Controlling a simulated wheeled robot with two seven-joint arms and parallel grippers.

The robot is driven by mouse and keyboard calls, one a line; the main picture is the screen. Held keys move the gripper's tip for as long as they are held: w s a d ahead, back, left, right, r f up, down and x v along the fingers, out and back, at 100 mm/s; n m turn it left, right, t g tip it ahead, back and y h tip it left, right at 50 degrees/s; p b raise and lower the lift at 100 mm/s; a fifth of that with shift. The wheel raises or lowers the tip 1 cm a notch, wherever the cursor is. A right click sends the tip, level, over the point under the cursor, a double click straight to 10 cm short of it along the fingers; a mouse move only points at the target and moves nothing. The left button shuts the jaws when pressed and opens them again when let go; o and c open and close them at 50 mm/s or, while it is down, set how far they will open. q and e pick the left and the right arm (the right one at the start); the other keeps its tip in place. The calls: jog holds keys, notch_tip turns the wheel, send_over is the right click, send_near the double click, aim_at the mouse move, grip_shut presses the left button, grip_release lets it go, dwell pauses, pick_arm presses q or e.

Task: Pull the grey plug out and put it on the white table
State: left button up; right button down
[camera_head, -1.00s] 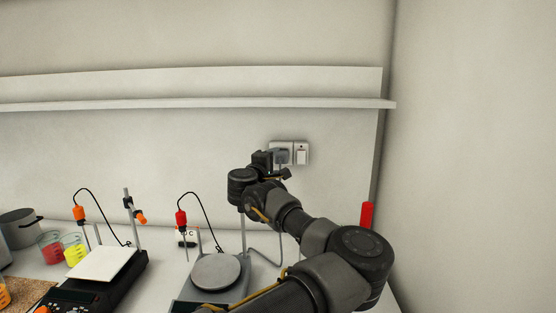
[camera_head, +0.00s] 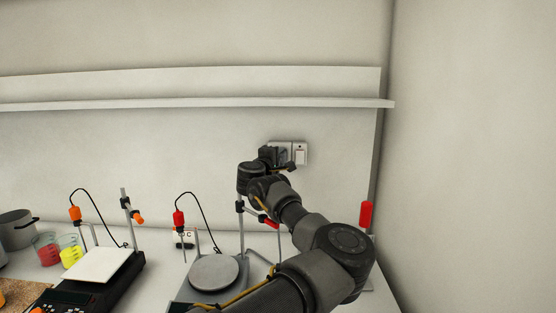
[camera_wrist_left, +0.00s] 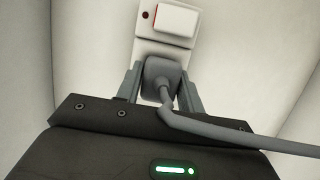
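The grey plug (camera_wrist_left: 162,78) sits at the white wall socket (camera_wrist_left: 160,50), with its grey cable running off to the right in the left wrist view. The fingers of my left gripper (camera_wrist_left: 160,88) stand on either side of the plug with little or no gap; I cannot tell whether they press on it. In the head view my left gripper (camera_head: 279,157) is at the socket and largely hides the plug. The white table (camera_head: 160,275) is below. My right gripper is not in view.
A wall shelf (camera_head: 190,104) runs above the socket. On the table are a hotplate with a round top (camera_head: 215,272), a stand with a red clamp (camera_head: 270,222), another hotplate with a white top (camera_head: 98,264), beakers (camera_head: 72,256) and a pot (camera_head: 17,230).

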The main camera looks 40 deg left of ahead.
pick_arm(q)
jog(key=c, duration=0.7)
jog(key=shift+f, duration=0.15)
jog(key=shift+s+d, duration=0.3)
jog(key=shift+s, duration=0.05)
jog(key=shift+s+d, duration=0.15)
jog(key=shift+s, duration=0.1)
jog(key=shift+s+d+b, duration=0.4)
jog(key=shift+s+d, duration=0.55)
jog(key=shift+s, duration=0.25)
jog(key=shift+r, duration=0.2)
